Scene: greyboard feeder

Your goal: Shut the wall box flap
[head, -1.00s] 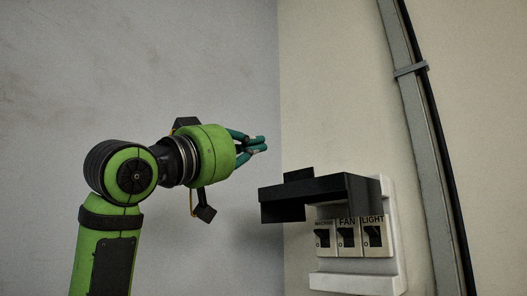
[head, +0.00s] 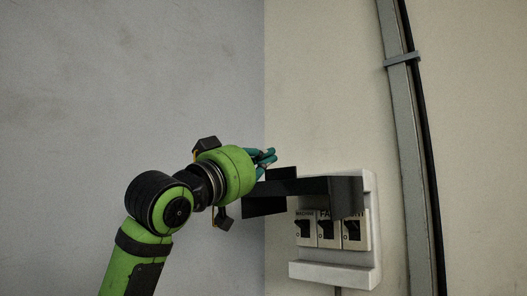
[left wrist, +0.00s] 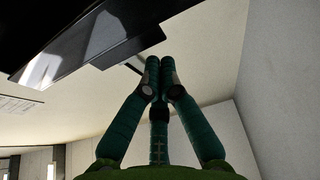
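The white wall box (head: 368,250) is on the wall right of the room's corner. Its black flap (head: 305,187) stands open, sticking out from the box above the switches, with a small tab (head: 281,174) on its upper edge. My left gripper (head: 270,157) is at the flap's outer left end, close by the tab; I cannot tell whether it touches. In the left wrist view its teal fingers (left wrist: 160,68) meet at the tips with nothing between them, and the dark flap (left wrist: 95,30) fills the upper left. My right gripper is not in view.
Rocker switches (head: 326,232) sit in a row under the flap, their labels partly covered by it. A grey vertical conduit (head: 403,130) with a clamp runs up the wall right of the box. The wall above and left is bare.

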